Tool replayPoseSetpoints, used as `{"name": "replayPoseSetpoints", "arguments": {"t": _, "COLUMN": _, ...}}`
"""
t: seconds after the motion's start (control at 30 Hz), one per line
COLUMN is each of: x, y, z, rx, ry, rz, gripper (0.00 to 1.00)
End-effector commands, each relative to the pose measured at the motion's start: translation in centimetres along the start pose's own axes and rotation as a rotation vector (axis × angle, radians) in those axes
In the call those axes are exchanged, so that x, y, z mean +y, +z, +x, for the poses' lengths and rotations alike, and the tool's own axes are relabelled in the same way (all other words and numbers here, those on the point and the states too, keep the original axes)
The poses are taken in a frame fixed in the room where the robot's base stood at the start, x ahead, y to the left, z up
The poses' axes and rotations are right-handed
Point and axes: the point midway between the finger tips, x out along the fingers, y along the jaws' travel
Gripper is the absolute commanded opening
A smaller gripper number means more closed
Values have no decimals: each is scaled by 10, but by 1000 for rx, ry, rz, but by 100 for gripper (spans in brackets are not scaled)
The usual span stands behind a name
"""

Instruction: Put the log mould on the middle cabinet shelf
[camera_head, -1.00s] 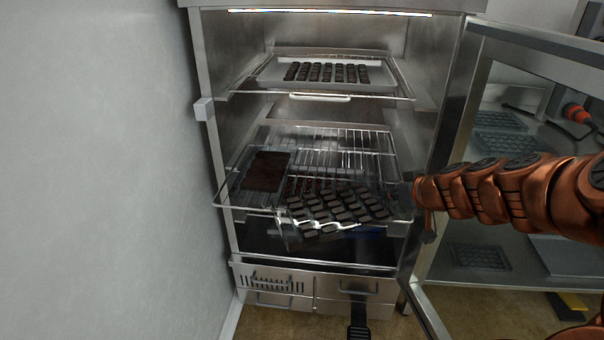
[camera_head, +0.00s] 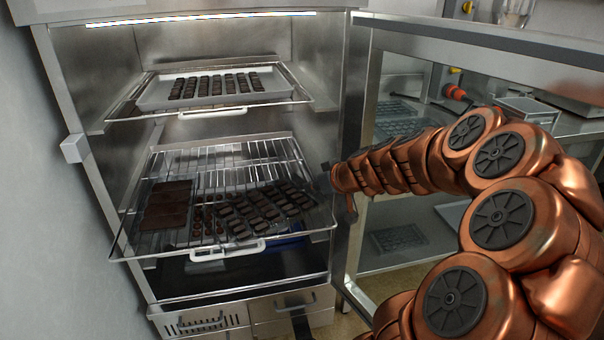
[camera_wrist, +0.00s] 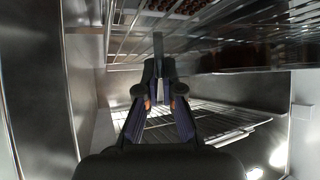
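The log mould (camera_head: 262,208), filled with rows of dark rectangular pieces, is at the right of the middle cabinet shelf (camera_head: 160,244) in the head view. I cannot tell whether its underside rests fully on the wires. My gripper (camera_head: 328,182) is at the mould's right edge, beside the cabinet's right side; its fingertips are mostly hidden in this view. In the wrist view my gripper (camera_wrist: 159,72) has its fingers close together around a thin dark edge, which appears to be the mould's.
Dark slabs (camera_head: 167,204) and small round pieces (camera_head: 207,215) occupy the shelf's left and middle. Bare wires lie behind them. The upper shelf holds a white tray (camera_head: 150,97) of chocolates. The open glass door (camera_head: 352,170) stands right of the cabinet, close to my arm.

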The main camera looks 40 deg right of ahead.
Motion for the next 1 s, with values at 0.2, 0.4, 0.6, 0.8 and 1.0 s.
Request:
{"name": "replayPoseSetpoints", "arguments": {"t": 0.2, "x": 16, "y": -20, "z": 24, "rx": 0, "ry": 4, "rz": 3, "gripper": 0}}
{"name": "replayPoseSetpoints", "arguments": {"t": 0.4, "x": 28, "y": -37, "z": 45, "rx": 0, "ry": 4, "rz": 4, "gripper": 0}}
{"name": "replayPoseSetpoints", "arguments": {"t": 0.6, "x": 39, "y": -51, "z": 63, "rx": 0, "ry": 3, "rz": 6, "gripper": 0}}
{"name": "replayPoseSetpoints", "arguments": {"t": 0.8, "x": 45, "y": -58, "z": 71, "rx": 2, "ry": 6, "rz": 6, "gripper": 0}}
{"name": "replayPoseSetpoints", "arguments": {"t": 1.0, "x": 48, "y": -60, "z": 80, "rx": 0, "ry": 4, "rz": 6, "gripper": 0}}
